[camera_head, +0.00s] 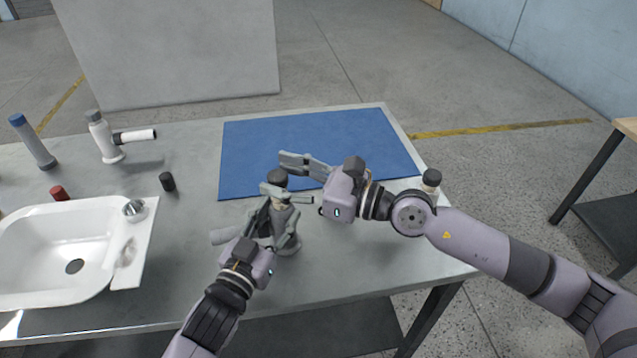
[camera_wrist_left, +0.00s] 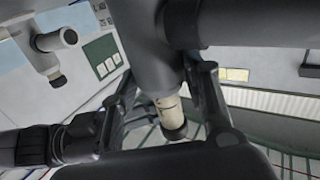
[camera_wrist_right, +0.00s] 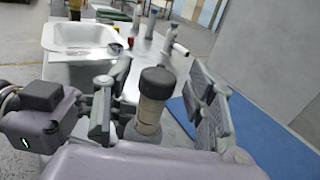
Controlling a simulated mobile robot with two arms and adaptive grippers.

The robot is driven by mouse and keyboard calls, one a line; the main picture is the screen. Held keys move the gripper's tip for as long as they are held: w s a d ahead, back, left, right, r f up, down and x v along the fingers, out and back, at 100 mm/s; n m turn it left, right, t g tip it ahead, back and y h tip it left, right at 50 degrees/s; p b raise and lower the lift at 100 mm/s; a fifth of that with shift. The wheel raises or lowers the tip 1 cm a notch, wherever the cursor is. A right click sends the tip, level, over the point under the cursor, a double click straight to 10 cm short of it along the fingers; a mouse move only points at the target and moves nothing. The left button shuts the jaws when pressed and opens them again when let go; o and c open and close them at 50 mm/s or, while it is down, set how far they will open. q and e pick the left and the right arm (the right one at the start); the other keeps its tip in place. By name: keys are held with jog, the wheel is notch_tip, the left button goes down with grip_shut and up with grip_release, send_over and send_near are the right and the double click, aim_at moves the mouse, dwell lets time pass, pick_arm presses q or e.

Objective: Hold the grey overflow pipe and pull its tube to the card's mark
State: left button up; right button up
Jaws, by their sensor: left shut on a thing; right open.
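The grey overflow pipe (camera_head: 285,245) stands upright on the table, its side branch (camera_head: 228,236) pointing left. My left gripper (camera_head: 276,228) is shut on the pipe's body. The pale tube (camera_wrist_right: 147,116) with its dark cap (camera_wrist_right: 156,83) rises from the top of the pipe. My right gripper (camera_head: 287,180) is open, with its fingers on either side of the tube; the right wrist view shows gaps between fingers and tube. The left wrist view shows the grey body close up and the pale tube (camera_wrist_left: 170,112) with its dark end. I cannot make out the card or its mark.
A white basin (camera_head: 60,235) lies at the left. A white pipe (camera_head: 100,135), a blue-capped grey tube (camera_head: 38,145), a red cap (camera_head: 59,193) and a black cap (camera_head: 167,181) stand behind it. A blue mat (camera_head: 240,150) covers the back right.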

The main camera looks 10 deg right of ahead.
jog(key=v, duration=1)
jog(key=shift+s+d, duration=0.25)
jog(key=shift+d, duration=0.05)
pick_arm(q)
jog(key=o, duration=1.3)
